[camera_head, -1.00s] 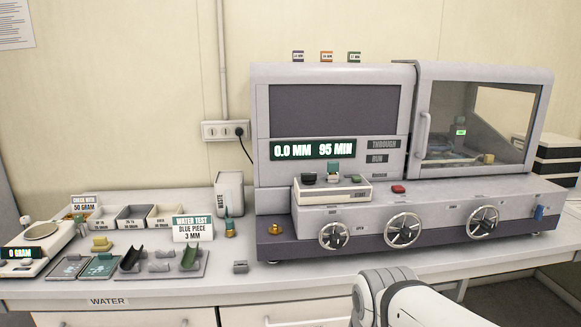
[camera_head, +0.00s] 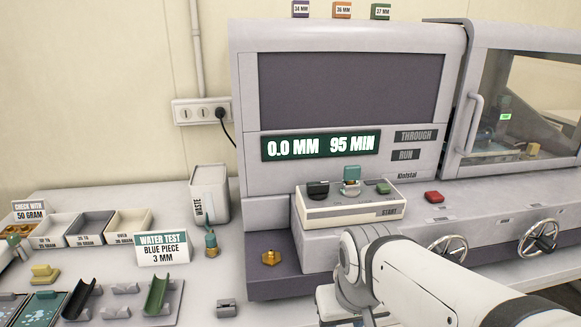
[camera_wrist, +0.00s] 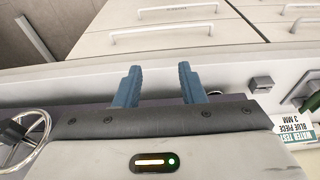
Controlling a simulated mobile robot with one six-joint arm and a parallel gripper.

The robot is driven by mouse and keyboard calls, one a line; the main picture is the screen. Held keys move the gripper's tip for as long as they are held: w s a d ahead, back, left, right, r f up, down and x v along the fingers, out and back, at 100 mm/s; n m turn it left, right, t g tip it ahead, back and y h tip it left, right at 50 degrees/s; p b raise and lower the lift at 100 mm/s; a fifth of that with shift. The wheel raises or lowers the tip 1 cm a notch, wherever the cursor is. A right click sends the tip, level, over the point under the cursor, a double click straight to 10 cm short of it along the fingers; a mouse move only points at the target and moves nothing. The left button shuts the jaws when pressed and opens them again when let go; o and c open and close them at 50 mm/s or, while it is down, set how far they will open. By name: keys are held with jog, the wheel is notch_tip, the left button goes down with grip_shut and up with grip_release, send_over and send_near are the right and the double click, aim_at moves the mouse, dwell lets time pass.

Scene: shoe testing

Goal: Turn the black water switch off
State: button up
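A small black switch (camera_head: 318,190) sits at the left end of the top of a cream control box (camera_head: 350,210). A teal-topped switch (camera_head: 352,174) and a green button (camera_head: 383,188) are beside it on the same box. My gripper shows in the wrist view as two blue fingers (camera_wrist: 158,88), spread apart with nothing between them. It is over the bench's front edge, apart from the switch. In the head view my white arm stands in front of the box, and the fingertips are hidden. The black switch is not visible in the wrist view.
The machine's screen (camera_head: 321,145) reads 0.0 MM and 95 MIN. A red button (camera_head: 434,197) and handwheels (camera_head: 447,249) are to the right. A brass knob (camera_head: 271,257), a waste bin (camera_head: 209,194) and the water test sign (camera_head: 163,249) are to the left. Drawers (camera_wrist: 175,45) are below the bench.

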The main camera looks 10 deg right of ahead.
jog(key=shift+o, duration=0.6)
jog(key=shift+s+a+r, duration=0.1)
jog(key=shift+r, duration=0.05)
jog(key=o, duration=0.5)
jog(key=shift+g, duration=0.5)
jog(key=w+r+p, duration=0.2)
jog(key=w+r, duration=0.1)
jog(key=r, duration=0.1)
jog(key=w+r+p, duration=0.2)
jog(key=w+r, duration=0.1)
jog(key=r, duration=0.1)
jog(key=w+r+p, duration=0.2)
jog(key=w+r, duration=0.1)
jog(key=r, duration=0.1)
jog(key=shift+a+r, duration=0.15)
jog(key=shift+a, duration=0.15)
notch_tip(320, 180, up, 12)
jog(key=g+p, duration=0.2)
jog(key=p, duration=0.4)
send_over(318, 182)
jog(key=shift+s, duration=0.4)
jog(key=shift+w+p, duration=0.25)
jog(key=shift+p, duration=0.05)
notch_tip(318, 182, down, 8)
jog(key=shift+r+p, duration=0.15)
jog(key=shift+p, duration=0.2)
jog(key=c, duration=1)
